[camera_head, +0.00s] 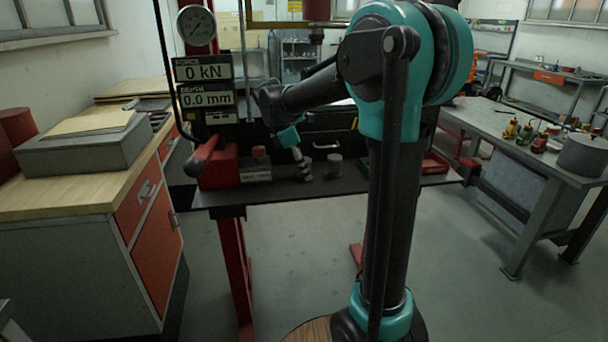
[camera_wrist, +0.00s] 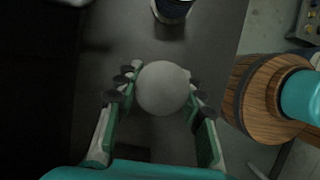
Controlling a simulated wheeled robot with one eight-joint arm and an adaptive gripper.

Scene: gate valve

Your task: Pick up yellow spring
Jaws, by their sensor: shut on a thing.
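I cannot make out a yellow spring in either view. My gripper (camera_wrist: 162,92) is shut around a grey round-topped object (camera_wrist: 163,88), with one finger on each side, over the dark table (camera_wrist: 215,60). In the head view my gripper (camera_head: 302,163) reaches down to the dark press table (camera_head: 310,190), behind my arm. The held object is small and unclear there. I cannot tell whether it touches the table.
A small jar (camera_head: 334,163) stands just right of my gripper, and it also shows in the wrist view (camera_wrist: 172,8). A red block (camera_head: 218,165) and a small box (camera_head: 256,173) stand to the left. A red tray (camera_head: 435,163) lies right of my arm.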

